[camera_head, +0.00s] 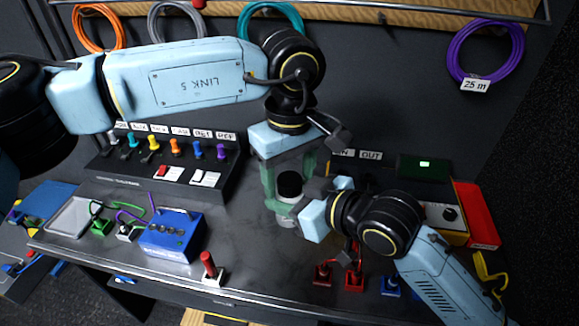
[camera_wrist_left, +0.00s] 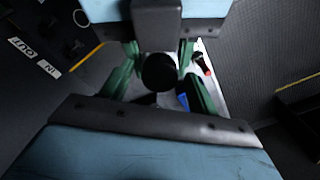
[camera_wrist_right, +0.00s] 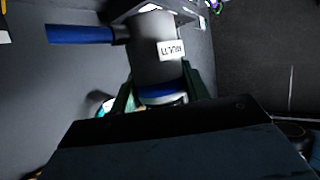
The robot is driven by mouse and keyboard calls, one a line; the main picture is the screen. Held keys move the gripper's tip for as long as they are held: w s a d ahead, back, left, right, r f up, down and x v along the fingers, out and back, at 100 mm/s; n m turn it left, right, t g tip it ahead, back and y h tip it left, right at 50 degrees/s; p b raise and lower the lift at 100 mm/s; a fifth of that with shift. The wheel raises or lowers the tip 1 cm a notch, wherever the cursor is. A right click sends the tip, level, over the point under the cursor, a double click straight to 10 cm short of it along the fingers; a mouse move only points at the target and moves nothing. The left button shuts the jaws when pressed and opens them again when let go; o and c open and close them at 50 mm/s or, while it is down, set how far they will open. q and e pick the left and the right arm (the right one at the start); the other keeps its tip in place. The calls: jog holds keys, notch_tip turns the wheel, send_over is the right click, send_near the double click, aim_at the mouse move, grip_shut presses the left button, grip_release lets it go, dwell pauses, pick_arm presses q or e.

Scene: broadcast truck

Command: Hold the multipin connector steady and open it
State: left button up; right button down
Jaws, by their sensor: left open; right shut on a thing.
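The multipin connector (camera_head: 287,209) is a grey cylinder with a round black cap (camera_head: 289,184), standing about upright in the middle of the bench. My right gripper (camera_head: 293,213) is shut on its body from the right. The right wrist view shows the grey body (camera_wrist_right: 150,55) with a white label and a blue band between the green fingers. My left gripper (camera_head: 287,178) points down from above, open, its green fingers on either side of the black cap. The left wrist view shows the cap (camera_wrist_left: 159,72) between the fingers with gaps. The connector's underside is hidden.
A blue box (camera_head: 171,237) and a grey tray (camera_head: 72,217) stand on the left of the bench. A panel of coloured switches (camera_head: 165,165) stands behind. A red-handled piece (camera_head: 209,265) stands near the front edge. Red and blue pieces lie front right. Coiled cables hang above.

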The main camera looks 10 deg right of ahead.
pick_arm(q)
jog(key=shift+c, duration=0.3)
jog(key=c, duration=1)
jog(key=n, duration=0.6)
jog(key=shift+n, duration=0.4)
jog(key=n, duration=0.6)
jog(key=o, duration=1.1)
jog(key=shift+r, duration=0.15)
